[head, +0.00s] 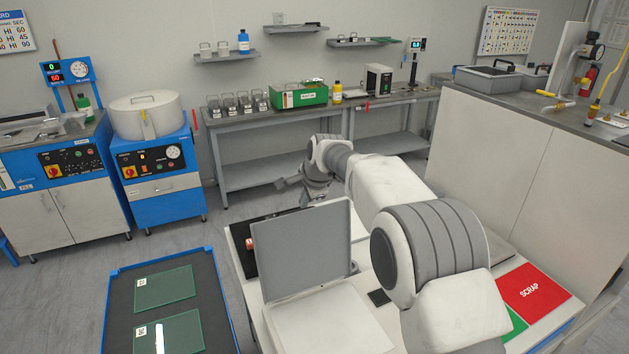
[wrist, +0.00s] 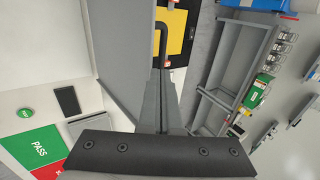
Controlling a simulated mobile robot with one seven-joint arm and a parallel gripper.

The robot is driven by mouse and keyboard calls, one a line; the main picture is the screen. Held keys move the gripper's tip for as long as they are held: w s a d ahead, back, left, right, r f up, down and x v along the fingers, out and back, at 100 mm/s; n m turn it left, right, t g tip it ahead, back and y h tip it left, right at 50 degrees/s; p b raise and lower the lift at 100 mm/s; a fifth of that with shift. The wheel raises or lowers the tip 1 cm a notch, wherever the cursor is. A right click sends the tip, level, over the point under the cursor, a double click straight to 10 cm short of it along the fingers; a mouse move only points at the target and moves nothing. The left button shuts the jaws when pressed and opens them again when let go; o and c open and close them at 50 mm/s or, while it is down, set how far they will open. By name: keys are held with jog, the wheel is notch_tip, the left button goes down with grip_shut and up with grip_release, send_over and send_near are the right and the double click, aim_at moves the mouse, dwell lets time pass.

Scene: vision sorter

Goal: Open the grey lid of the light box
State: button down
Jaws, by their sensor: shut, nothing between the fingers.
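The grey lid (head: 302,252) of the light box stands raised, nearly upright, above the white box (head: 325,322) in the head view. In the wrist view the lid (wrist: 125,45) is a flat grey panel at the upper middle, just left of my fingers. My gripper (wrist: 162,78) is shut with nothing between its fingers. A black bent handle (wrist: 163,30) shows just beyond the fingertips; I cannot tell whether they touch it. In the head view my wrist is behind the lid's upper edge, and the lid hides part of that area.
A blue-rimmed tray (head: 107,300) with green boards stands at the front left. A red SCRAP mat (head: 533,290) and a green PASS mat (wrist: 38,146) lie on the worktop. A grey bench (head: 280,189) stands behind, and a tall white cabinet (head: 510,150) on the right.

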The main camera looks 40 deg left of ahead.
jog(key=b+v, duration=0.2)
jog(key=v, duration=1.1)
jog(key=shift+r, duration=0.2)
jog(key=shift+d, duration=0.2)
